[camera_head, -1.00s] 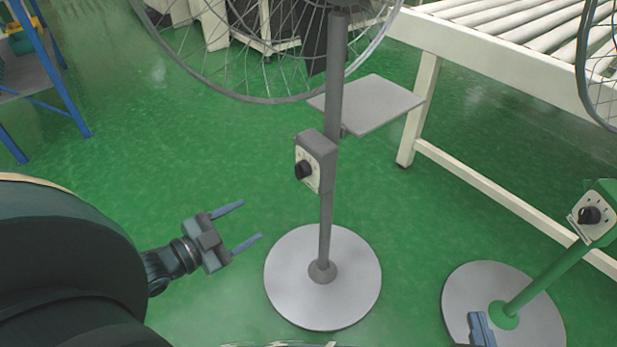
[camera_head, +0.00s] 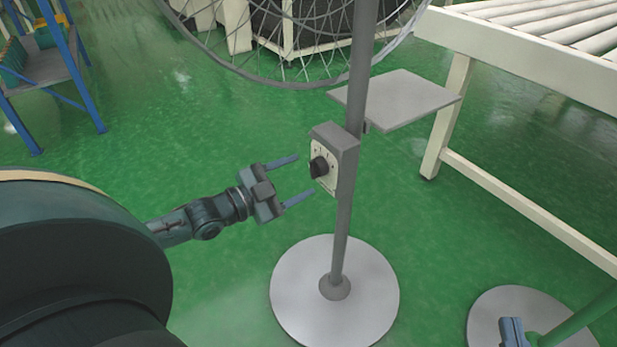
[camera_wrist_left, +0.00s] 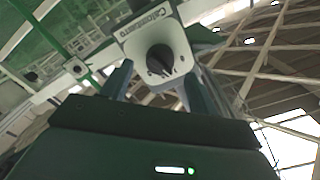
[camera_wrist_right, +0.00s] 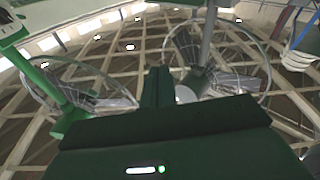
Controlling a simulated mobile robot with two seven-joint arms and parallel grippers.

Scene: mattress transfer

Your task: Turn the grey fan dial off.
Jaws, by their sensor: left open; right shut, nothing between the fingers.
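The grey fan has a grey pole (camera_head: 353,200) with a control box (camera_head: 338,152) on it. A black dial (camera_head: 319,167) sits on the box's white face, which is turned to the left. My left gripper (camera_head: 292,180) is open, just left of the dial, its two fingers pointing at the box. In the left wrist view the dial (camera_wrist_left: 160,60) shows ahead between the open fingers (camera_wrist_left: 150,85), apart from them. My right gripper (camera_head: 512,332) shows only in part at the lower right; in the right wrist view its fingers (camera_wrist_right: 157,85) are together and empty.
The grey fan's round base (camera_head: 300,300) stands on the green floor. A green fan pole (camera_head: 585,318) and its base (camera_head: 490,305) are at the lower right. A flat grey plate (camera_head: 400,97) sits behind the pole. A white roller conveyor (camera_head: 520,60) stands at the upper right.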

